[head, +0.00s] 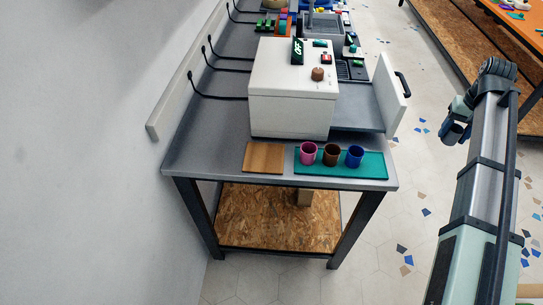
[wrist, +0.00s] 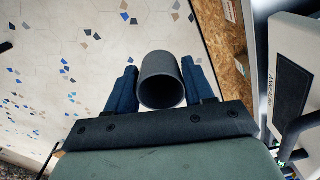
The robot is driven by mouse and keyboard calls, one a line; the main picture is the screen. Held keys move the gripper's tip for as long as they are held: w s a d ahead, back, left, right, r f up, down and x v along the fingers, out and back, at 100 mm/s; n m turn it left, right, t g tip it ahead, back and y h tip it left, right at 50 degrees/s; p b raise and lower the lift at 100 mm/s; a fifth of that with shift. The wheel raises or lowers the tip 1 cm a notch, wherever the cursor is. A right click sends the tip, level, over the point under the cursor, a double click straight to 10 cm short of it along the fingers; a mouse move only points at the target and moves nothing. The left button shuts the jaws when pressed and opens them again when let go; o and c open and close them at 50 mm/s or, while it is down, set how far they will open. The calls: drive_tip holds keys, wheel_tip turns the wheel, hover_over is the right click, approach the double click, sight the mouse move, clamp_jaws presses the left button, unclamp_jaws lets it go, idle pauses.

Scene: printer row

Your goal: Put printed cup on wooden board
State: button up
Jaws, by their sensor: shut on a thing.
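My gripper (head: 456,128) is at the right in the head view, out over the floor and well to the right of the table. In the wrist view its two dark blue fingers are shut on a dark grey cup (wrist: 161,80), one on each side. The cup's open mouth shows in that view. In the head view the cup is too small and dark to tell from the fingers. The wooden board (head: 263,157) lies bare at the table's near left corner.
A teal mat (head: 372,168) right of the board holds a pink cup (head: 308,153), a brown cup (head: 331,155) and a blue cup (head: 354,156). Behind stands a white printer (head: 290,95), its door (head: 391,95) open to the right. A wall runs along the left.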

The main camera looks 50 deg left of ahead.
drive_tip(key=s+d+f+m, duration=0.2)
drive_tip(key=s+d+f, duration=0.3)
drive_tip(key=d, duration=0.4)
drive_tip(key=s+d+f+m, duration=0.2)
drive_tip(key=s+d+f, duration=0.3)
drive_tip(key=d, duration=0.5)
drive_tip(key=s+d+f+m, duration=0.1)
drive_tip(key=s+d+f, duration=0.4)
drive_tip(key=d, duration=0.4)
drive_tip(key=a+r+n, duration=0.1)
drive_tip(key=a+r, duration=0.3)
drive_tip(key=a, duration=0.7)
drive_tip(key=s+a+r+n, duration=0.1)
drive_tip(key=a+r, duration=0.3)
drive_tip(key=a, duration=0.8)
drive_tip(key=s+a+r+n, duration=0.1)
drive_tip(key=a+r, duration=0.3)
drive_tip(key=a, duration=0.8)
drive_tip(key=shift+s+a+r+n, duration=0.1)
drive_tip(key=shift+a+r+n, duration=0.15)
drive_tip(key=shift+n, duration=0.35)
drive_tip(key=s+a+r+n, duration=0.1)
drive_tip(key=s+a+r, duration=0.2)
drive_tip(key=s+a, duration=0.35)
drive_tip(key=s+a+r+n, duration=0.1)
drive_tip(key=s+a+r, duration=0.25)
drive_tip(key=a, duration=0.55)
drive_tip(key=n, duration=0.2)
hover_over(264, 158)
drive_tip(key=shift+f, duration=4.9)
